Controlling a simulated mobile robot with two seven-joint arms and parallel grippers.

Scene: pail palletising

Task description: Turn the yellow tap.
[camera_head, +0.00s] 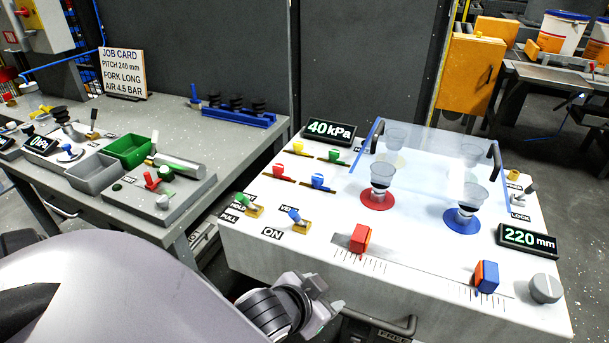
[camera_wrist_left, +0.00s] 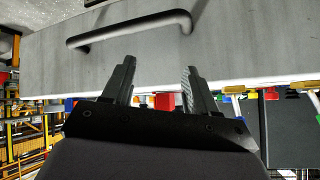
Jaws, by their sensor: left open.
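The yellow tap (camera_head: 335,156) has a small yellow handle and sits near the back left of the white bench top (camera_head: 330,215), left of the clear plate. My left gripper (camera_head: 326,297) is at the front edge of the bench, well short of the yellow tap. In the left wrist view its two fingers (camera_wrist_left: 157,85) are apart with nothing between them. My right gripper is not in view.
A clear plate (camera_head: 435,150) with black handles stands over suction cups on the bench. A green-handled valve (camera_head: 243,199) and a blue-handled valve (camera_head: 293,215) are at the front left. A red block (camera_head: 360,238) is near the front. A dark bar handle (camera_wrist_left: 130,28) is on the bench front.

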